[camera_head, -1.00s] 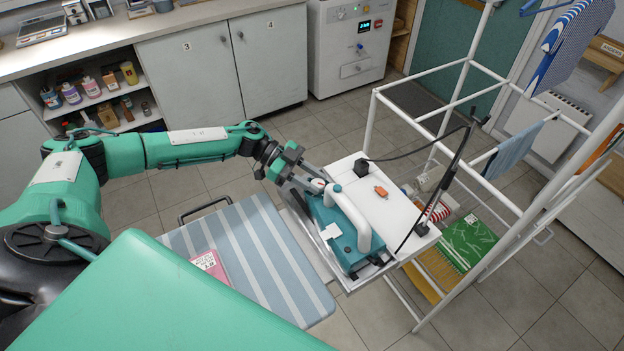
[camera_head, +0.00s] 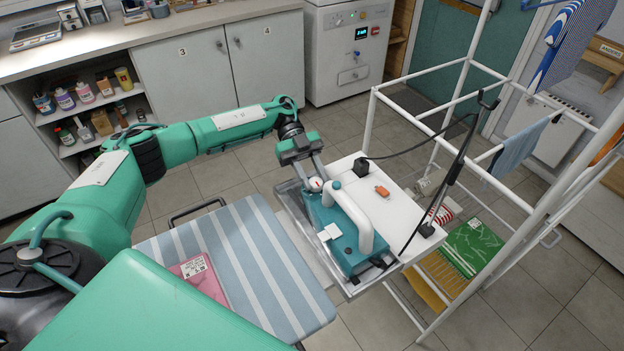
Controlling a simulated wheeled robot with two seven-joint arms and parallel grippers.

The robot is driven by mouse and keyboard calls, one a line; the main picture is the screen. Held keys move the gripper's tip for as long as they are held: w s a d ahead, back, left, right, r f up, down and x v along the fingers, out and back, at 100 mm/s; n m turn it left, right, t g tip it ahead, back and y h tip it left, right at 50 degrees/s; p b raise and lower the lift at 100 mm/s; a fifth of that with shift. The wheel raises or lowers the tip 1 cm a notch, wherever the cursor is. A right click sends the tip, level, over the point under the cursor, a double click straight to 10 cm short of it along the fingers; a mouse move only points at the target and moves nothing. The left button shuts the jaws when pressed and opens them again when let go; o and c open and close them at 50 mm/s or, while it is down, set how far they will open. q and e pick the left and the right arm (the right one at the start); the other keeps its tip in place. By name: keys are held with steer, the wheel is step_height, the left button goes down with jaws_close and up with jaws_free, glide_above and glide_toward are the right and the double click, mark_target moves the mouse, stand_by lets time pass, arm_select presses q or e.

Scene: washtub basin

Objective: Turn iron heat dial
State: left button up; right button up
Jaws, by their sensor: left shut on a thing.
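The teal iron (camera_head: 345,246) with a white handle (camera_head: 358,220) rests in a metal tray (camera_head: 294,216) on the white stand (camera_head: 402,213). Its heat dial (camera_head: 315,184), round and white with a red mark, sits at the iron's far left end. My left gripper (camera_head: 313,178) comes down from above at that end, with its fingers around the dial and shut on it. My right gripper is out of view.
A striped ironing board (camera_head: 247,262) with a pink booklet (camera_head: 201,281) on it lies left of the iron. A black cable (camera_head: 424,152) runs from the stand to a post. A white drying rack (camera_head: 462,62) stands at the right. An orange block (camera_head: 382,191) lies on the stand.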

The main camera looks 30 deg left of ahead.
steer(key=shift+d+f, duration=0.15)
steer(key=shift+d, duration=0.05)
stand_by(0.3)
arm_select(q)
steer(key=o, duration=1)
steer(key=shift+c, duration=0.2)
